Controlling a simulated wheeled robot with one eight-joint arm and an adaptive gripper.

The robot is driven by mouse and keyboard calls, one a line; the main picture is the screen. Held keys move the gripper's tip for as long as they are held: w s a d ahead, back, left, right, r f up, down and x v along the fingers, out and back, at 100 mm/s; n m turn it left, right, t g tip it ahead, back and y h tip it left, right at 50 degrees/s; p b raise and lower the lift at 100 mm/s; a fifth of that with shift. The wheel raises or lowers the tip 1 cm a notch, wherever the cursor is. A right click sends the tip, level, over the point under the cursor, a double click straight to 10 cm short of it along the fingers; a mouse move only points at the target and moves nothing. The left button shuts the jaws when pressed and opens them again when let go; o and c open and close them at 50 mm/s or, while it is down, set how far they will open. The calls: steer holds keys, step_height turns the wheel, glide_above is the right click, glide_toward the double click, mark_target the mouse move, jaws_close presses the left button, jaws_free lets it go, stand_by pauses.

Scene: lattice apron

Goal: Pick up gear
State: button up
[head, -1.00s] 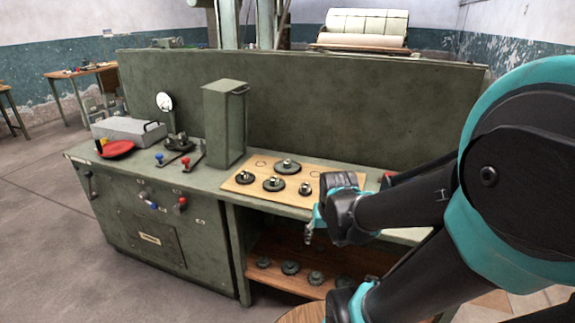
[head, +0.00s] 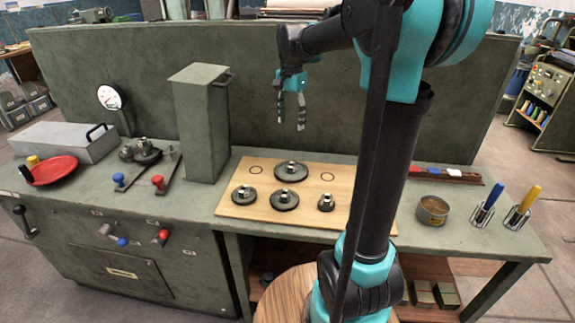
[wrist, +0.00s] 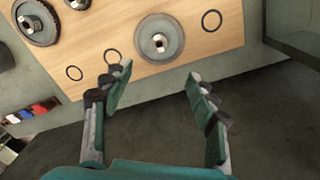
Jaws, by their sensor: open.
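Several dark gears with pale hubs sit on a light wooden board (head: 235,208) on the green bench. A large gear (head: 291,171) is at the back, a middling gear (head: 284,199) in front of it, and small gears at the left (head: 244,194) and right (head: 326,202). My gripper (head: 291,128) hangs above the back of the board, open and empty. In the wrist view, its spread fingers (wrist: 155,85) lie on either side of a large gear (wrist: 159,38), which shows beyond the fingertips, apart from them.
A tall green box (head: 202,125) stands left of the board, and a green panel rises behind it. A round tin (head: 432,211) and two holders with blue and yellow handles (head: 487,203) are at the right. A red dish (head: 52,170) is far left.

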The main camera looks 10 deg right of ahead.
mark_target(291, 169)
step_height(291, 169, down, 17)
steer(key=shift+d+f, duration=0.1)
stand_by(0.6)
jaws_close()
stand_by(0.3)
